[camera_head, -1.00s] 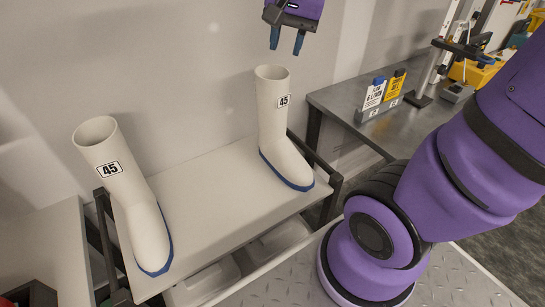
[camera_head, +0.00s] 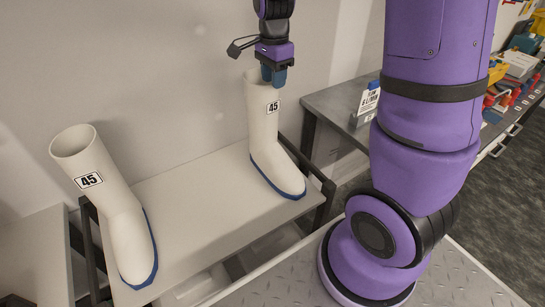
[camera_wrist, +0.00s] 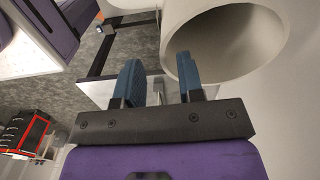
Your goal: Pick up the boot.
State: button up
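Two white boots with blue soles and "45" labels stand upright on a light bench (camera_head: 190,200). The right boot (camera_head: 262,135) is at the bench's far end; the left boot (camera_head: 108,205) leans slightly at the near left. My gripper (camera_head: 273,78) is open at the right boot's top and hides part of its rim. In the wrist view, my gripper (camera_wrist: 160,80) has two blue fingers apart, and the boot's round opening (camera_wrist: 228,45) is at upper right. The right finger overlaps the opening's left edge; the left finger is outside it. Contact cannot be told.
A grey table (camera_head: 325,100) with a labelled block (camera_head: 367,103) stands right of the bench. A wall is close behind the boots. The bench between the boots is clear. In the wrist view, a red-edged dark cart (camera_wrist: 28,132) shows at lower left.

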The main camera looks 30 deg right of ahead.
notch_tip(320, 180, down, 6)
jog(key=shift+w, duration=0.15)
dwell(0.4)
jog(key=shift+f, duration=0.15)
grip_shut()
dwell(1.4)
